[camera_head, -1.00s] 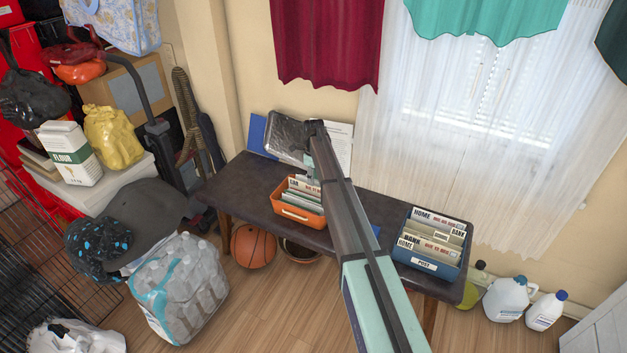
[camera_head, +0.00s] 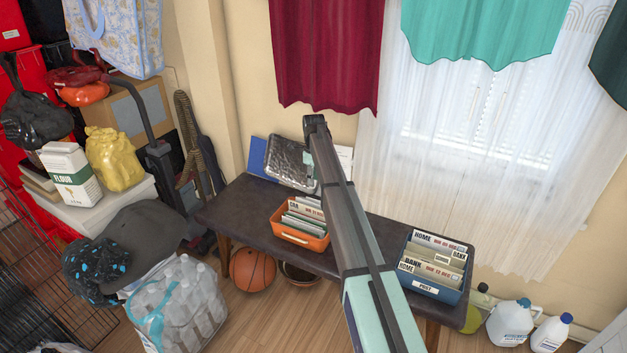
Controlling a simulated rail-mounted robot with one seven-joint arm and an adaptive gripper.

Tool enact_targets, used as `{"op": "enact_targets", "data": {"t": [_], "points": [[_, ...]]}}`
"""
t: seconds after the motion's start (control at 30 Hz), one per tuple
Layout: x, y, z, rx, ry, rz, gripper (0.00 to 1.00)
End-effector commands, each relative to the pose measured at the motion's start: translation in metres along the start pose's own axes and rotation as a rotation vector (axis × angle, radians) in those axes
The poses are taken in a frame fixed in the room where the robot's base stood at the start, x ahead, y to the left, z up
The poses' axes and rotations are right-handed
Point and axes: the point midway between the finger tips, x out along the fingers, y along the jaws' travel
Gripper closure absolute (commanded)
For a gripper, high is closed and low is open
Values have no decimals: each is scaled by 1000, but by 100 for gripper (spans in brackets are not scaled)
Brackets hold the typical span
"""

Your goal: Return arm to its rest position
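My arm reaches from the bottom of the head view up over the dark table (camera_head: 240,205), between two file totes. Its far end stands in front of the wall, above the table's back edge. My gripper's fingers are hidden behind the arm links, so I cannot see whether they are open or hold anything. An orange tote (camera_head: 301,238) with upright cards stands on the table just left of the arm. A blue tote (camera_head: 431,287) with cards stands on the table's right part, apart from the arm.
A grey plastic-looking case (camera_head: 289,163) and a blue folder (camera_head: 261,155) lean at the wall behind the table. A basketball (camera_head: 253,269) lies below. Jugs (camera_head: 509,323) stand on the floor at right. Bags, a white stand (camera_head: 110,208) and bottles (camera_head: 178,305) crowd the left.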

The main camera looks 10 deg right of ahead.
Motion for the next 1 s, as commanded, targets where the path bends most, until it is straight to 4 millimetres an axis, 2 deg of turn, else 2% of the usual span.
{"op": "enact_targets", "data": {"t": [0.17, 0.27, 0.37, 0.5, 0.7, 0.9, 1.0], "points": [[8, 9, -6, -40, 1, 1, 65], [25, 29, -20, -141, 1, 2, 65], [52, 61, -42, -314, 2, 2, 65], [94, 117, -81, -634, 2, 1, 65], [143, 198, -138, -1116, 2, -2, 65], [175, 275, -193, -1576, 3, -4, 65], [184, 302, -213, -1754, 5, -6, 65]]}}
